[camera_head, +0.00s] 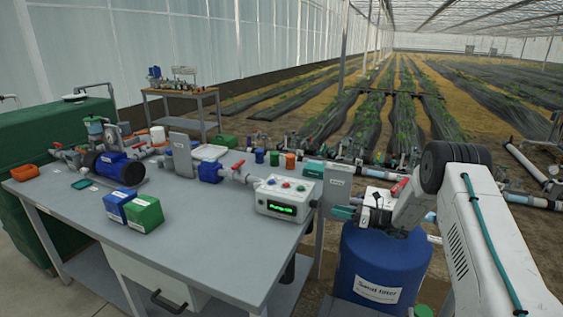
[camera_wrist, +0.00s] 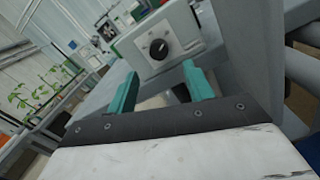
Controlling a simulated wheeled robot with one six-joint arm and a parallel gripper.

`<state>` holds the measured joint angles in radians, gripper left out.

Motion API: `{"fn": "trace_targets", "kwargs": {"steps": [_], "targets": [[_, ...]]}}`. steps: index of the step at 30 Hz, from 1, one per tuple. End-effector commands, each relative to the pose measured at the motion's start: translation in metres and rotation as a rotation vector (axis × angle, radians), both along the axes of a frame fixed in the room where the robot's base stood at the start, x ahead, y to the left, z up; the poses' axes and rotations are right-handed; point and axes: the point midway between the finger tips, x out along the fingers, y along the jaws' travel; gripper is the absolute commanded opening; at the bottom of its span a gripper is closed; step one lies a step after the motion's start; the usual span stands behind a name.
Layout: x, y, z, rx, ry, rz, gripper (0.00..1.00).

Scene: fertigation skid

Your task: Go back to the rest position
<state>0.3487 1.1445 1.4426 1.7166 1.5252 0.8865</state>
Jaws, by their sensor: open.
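My gripper (camera_head: 343,213) is at the right end of the grey table, in front of a grey upright panel and above the blue sand filter tank (camera_head: 385,265). Its two teal fingers are spread and nothing shows between them; they also show in the wrist view (camera_wrist: 160,86). Beyond the fingertips in the wrist view is a light box face with a black rotary knob (camera_wrist: 158,49). My fingers appear apart from the knob. My white arm reaches in from the right in the head view. The knob cannot be made out in the head view.
A control box (camera_head: 287,197) with coloured buttons and a lit green display stands at the table's right edge. The grey table (camera_head: 215,225) also holds a blue box (camera_head: 118,205), a green box (camera_head: 144,213) and a blue pump (camera_head: 119,168). Its front right is bare. Pipes run behind the tank.

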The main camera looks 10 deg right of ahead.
Motion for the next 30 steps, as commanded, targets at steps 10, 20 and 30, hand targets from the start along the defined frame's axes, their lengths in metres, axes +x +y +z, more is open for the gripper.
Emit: {"fn": "trace_targets", "kwargs": {"steps": [10, 20, 30], "targets": [[-0.094, 0.037, -0.016, -0.320, -0.132, 0.316, 0.52], [-0.188, 0.062, 0.062, -0.596, -0.376, 0.689, 0.52], [-0.288, 0.069, 0.138, -0.832, -0.642, 1.047, 0.52]]}}
